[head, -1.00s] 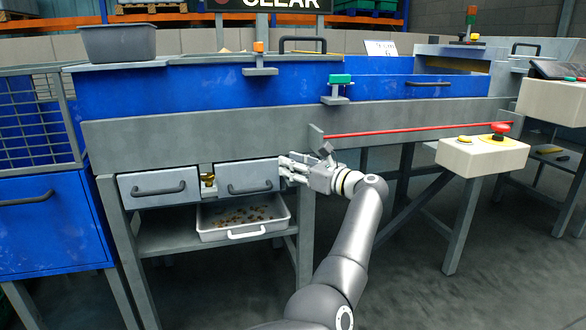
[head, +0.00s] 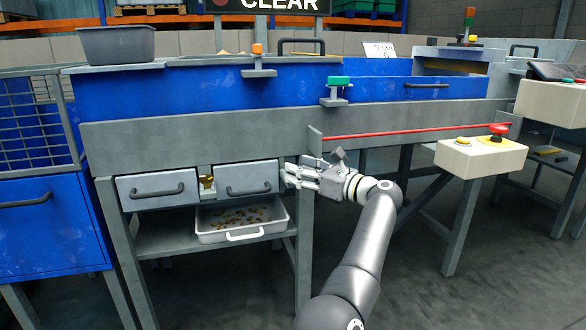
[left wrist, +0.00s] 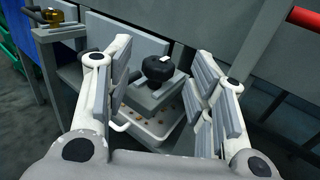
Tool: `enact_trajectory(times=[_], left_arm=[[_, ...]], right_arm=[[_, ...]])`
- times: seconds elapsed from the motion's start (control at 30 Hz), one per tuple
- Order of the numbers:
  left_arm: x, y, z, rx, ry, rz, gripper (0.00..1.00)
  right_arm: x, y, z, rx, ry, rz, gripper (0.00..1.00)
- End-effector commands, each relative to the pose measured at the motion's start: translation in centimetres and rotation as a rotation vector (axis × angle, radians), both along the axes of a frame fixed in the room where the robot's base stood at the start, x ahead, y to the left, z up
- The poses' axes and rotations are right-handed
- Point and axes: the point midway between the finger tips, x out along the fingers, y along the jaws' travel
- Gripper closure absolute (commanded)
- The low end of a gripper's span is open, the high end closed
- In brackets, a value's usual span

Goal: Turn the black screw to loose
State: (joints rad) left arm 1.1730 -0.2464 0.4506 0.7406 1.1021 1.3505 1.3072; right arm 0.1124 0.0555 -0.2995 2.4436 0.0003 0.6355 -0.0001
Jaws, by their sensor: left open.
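The black screw (left wrist: 158,70) shows in the left wrist view as a dark rounded knob with a small white mark, on a grey block. My left gripper (left wrist: 162,55) is open, with one finger on each side of the screw in that view. A gap shows between the knob and both fingers. In the head view my left gripper (head: 289,176) is just right of the right grey drawer (head: 247,179), with its fingers pointing left. I cannot make out the black screw in the head view. My right gripper is in neither current view.
A white tray (head: 246,236) with small brown pieces sits on the shelf below the drawers. A brass fitting (head: 207,183) is between the two drawers and shows in the left wrist view (left wrist: 55,17). A table leg (head: 304,250) stands below my gripper.

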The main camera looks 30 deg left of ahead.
Motion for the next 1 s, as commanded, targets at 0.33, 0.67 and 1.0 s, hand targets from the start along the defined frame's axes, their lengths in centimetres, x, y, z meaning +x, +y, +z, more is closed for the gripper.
enact_trajectory(times=[0.33,0.67,1.0], left_arm=[[-0.8,-6.9,0.0,-0.001,0.0,-0.002,0.5],[-1.0,-8.5,0.0,0.001,0.0,0.001,0.5],[-2.0,-6.9,0.1,0.065,0.041,0.029,0.5]], right_arm=[[0.0,0.0,0.0,-0.001,0.0,0.0,0.5],[0.0,0.0,0.0,-0.001,-0.001,0.0,0.5],[0.1,0.0,0.0,0.0,0.01,0.0,0.5]])
